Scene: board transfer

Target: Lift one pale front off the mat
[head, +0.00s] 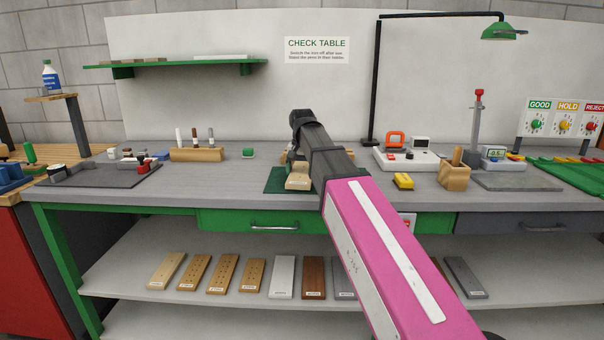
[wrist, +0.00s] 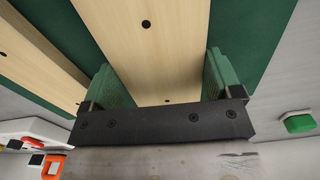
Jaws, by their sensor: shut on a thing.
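A pale front (wrist: 155,45) with small dark holes lies between the green finger pads of my gripper (wrist: 162,82) in the wrist view. The pads touch its two long edges, and my gripper is shut on it. A second pale front (wrist: 30,45) lies to its left. The green mat (wrist: 252,30) shows beneath and beside them. In the head view the mat (head: 274,181) is on the grey table, with a pale front (head: 298,182) at its near edge. My arm hides much of the mat there. I cannot tell whether the held front is clear of the mat.
A wooden block with markers (head: 196,154) and a green block (head: 248,153) stand left of the mat. A yellow block (head: 403,181), a white device (head: 405,160) and a wooden holder (head: 454,176) stand right. Several boards lie on the lower shelf (head: 120,282).

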